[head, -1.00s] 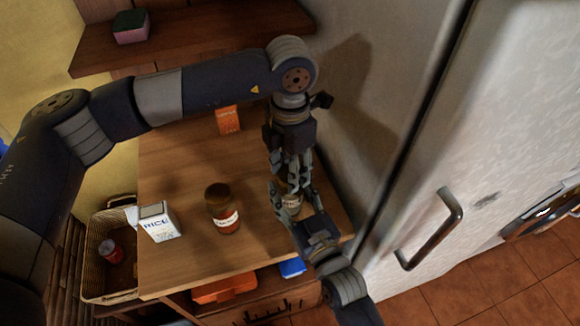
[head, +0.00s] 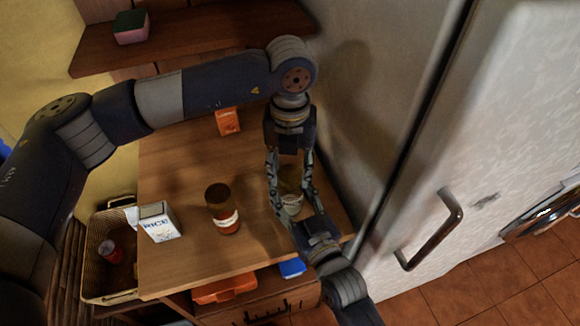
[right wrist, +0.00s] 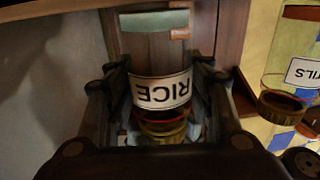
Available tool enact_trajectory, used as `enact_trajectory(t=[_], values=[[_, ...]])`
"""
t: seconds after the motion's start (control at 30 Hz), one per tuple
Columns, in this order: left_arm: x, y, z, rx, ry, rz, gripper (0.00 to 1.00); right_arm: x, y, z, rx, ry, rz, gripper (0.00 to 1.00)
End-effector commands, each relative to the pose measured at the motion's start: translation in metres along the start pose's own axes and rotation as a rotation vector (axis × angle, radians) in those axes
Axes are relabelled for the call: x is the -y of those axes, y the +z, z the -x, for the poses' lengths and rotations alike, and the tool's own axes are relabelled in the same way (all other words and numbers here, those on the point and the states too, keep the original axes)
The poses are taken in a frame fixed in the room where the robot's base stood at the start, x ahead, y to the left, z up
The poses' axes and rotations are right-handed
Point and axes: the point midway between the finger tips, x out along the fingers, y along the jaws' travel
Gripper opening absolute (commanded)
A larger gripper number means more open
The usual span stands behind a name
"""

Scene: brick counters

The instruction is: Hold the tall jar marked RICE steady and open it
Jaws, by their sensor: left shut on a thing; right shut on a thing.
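The tall jar marked RICE (right wrist: 160,91) stands at the right end of the counter (head: 180,262), its label upside down in the right wrist view. Its brownish lid (right wrist: 163,129) shows below the label there. My right gripper (head: 300,209) is shut around the jar's body, with a finger on each side of the label. My left gripper (head: 290,180) points down from above and is shut on the lid. The fingers of both grippers hide much of the jar in the head view. I cannot tell whether the lid is loose.
A brown-lidded jar (head: 222,210) stands left of my grippers. A white carton (head: 159,222), also marked RICE, is farther left. An orange box (head: 228,121) stands behind. A basket (head: 92,285) with a red can sits at left. The refrigerator (head: 480,130) closes off the right.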

Motion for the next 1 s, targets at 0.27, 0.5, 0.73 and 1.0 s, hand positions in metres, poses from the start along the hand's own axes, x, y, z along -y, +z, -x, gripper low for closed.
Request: enact_trajectory(t=[0.27,0.5,0.73,1.0], values=[[0.0,0.0,0.001,0.0,0.0,-0.001,0.13,0.0,0.001,0.0,0.002,0.0,0.0,0.0],[0.0,0.0,0.008,0.0,-0.001,-0.002,0.13,0.0,0.001,0.0,0.002,0.0,0.0,0.0],[0.0,0.0,0.016,0.001,-0.001,-0.002,0.13,0.0,0.001,0.0,0.002,0.0,0.0,0.0],[0.0,0.0,0.022,0.0,0.0,-0.002,0.13,0.0,0.001,0.0,0.002,0.0,0.0,0.0]])
